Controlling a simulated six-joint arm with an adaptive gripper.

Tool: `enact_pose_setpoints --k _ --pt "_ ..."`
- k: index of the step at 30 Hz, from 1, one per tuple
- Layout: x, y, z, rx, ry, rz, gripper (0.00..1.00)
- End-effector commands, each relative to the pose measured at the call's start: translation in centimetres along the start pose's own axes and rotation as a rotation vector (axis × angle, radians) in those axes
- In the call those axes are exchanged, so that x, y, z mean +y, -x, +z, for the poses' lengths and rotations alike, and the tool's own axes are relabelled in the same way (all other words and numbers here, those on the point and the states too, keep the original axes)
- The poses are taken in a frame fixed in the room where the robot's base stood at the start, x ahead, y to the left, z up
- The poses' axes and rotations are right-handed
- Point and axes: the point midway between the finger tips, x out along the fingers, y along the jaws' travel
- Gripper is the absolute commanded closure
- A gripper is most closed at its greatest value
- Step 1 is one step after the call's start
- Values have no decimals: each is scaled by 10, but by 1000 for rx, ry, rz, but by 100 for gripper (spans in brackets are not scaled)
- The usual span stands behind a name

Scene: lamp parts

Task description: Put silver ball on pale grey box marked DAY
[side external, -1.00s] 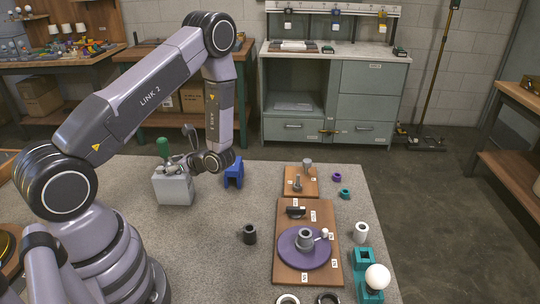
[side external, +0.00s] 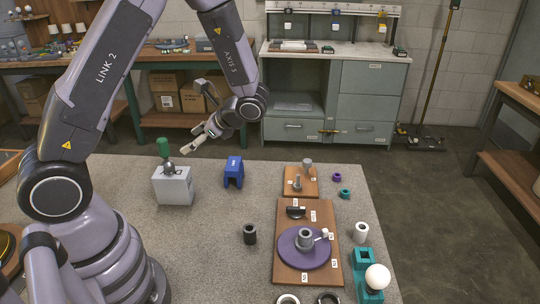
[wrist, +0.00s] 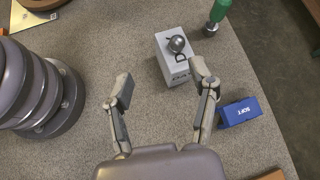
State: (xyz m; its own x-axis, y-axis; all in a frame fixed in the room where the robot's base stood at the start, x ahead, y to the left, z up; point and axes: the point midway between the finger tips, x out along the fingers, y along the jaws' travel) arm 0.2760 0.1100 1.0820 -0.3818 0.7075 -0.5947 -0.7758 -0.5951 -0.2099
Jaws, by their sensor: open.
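The silver ball (side external: 169,168) rests on top of the pale grey box (side external: 174,190), on the left part of the worktable. The wrist view shows the ball (wrist: 177,44) on the box's top face, with dark lettering on the box (wrist: 167,68) only partly readable. My gripper (side external: 193,115) is open and empty, raised above and to the right of the box in the side view. In the wrist view its spread fingers (wrist: 163,82) are apart from ball and box.
A green-handled tool (wrist: 219,10) is close beside the box. A blue notched block (side external: 233,172) stands right of it. A dark cup (side external: 249,234), wooden boards (side external: 322,213) with lamp parts and a teal holder (side external: 364,257) with a white globe (side external: 377,276) lie farther right.

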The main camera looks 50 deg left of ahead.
Motion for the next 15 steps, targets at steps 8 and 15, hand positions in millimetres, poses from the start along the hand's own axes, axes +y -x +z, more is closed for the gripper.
enact_pose_setpoints --k 8,15 --pt "41 70 85 457 455 177 42" --pt "89 114 135 889 755 317 42"
